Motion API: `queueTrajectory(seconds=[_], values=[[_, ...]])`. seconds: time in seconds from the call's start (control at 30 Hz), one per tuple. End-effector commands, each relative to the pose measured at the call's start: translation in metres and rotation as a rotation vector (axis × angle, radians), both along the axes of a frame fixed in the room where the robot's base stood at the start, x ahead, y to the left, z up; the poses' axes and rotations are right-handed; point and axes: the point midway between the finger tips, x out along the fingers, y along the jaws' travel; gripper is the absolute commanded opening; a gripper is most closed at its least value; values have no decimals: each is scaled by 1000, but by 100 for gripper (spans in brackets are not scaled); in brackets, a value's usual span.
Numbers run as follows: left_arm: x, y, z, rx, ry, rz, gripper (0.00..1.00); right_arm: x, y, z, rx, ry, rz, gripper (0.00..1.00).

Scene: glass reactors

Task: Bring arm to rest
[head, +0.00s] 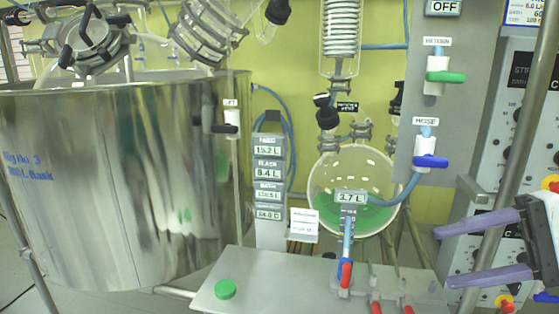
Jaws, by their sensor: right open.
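My right gripper (444,257) reaches in from the right edge. Its two purple-grey fingers are spread apart and point left, with nothing between them. It hangs in front of the grey control cabinet, to the right of the round glass flask (327,212) with green liquid, and touches nothing that I can make out. Only the gripper and a dark part of my right arm show; the rest is out of frame. My left gripper is not in view.
A large steel bath (120,180) fills the left. A metal shelf (265,285) with a green knob (225,289) and red-tipped valves (346,274) lies at the front. Green (446,77) and blue (431,161) valve handles sit on the grey panel. A metal post stands near the gripper.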

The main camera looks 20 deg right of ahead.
Motion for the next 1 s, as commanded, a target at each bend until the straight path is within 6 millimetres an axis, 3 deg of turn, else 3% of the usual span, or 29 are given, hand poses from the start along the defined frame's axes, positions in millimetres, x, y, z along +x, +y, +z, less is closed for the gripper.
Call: queueTrajectory(seconds=[0.27,0.47,0.57,0.73,0.8,0.9,1.0], values=[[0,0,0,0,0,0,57,0,29,-35,260,0,0,57],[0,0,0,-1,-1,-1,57,32,26,-110,65,51,-119,57],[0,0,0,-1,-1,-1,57,43,23,-155,-61,63,-165,57],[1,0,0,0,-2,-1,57,43,13,-255,-389,57,-189,57],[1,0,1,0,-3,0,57,32,9,-305,-589,27,-149,57],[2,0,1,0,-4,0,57,9,4,-364,-878,-61,-31,57],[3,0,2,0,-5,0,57,-14,10,-403,-1110,-183,131,57]])
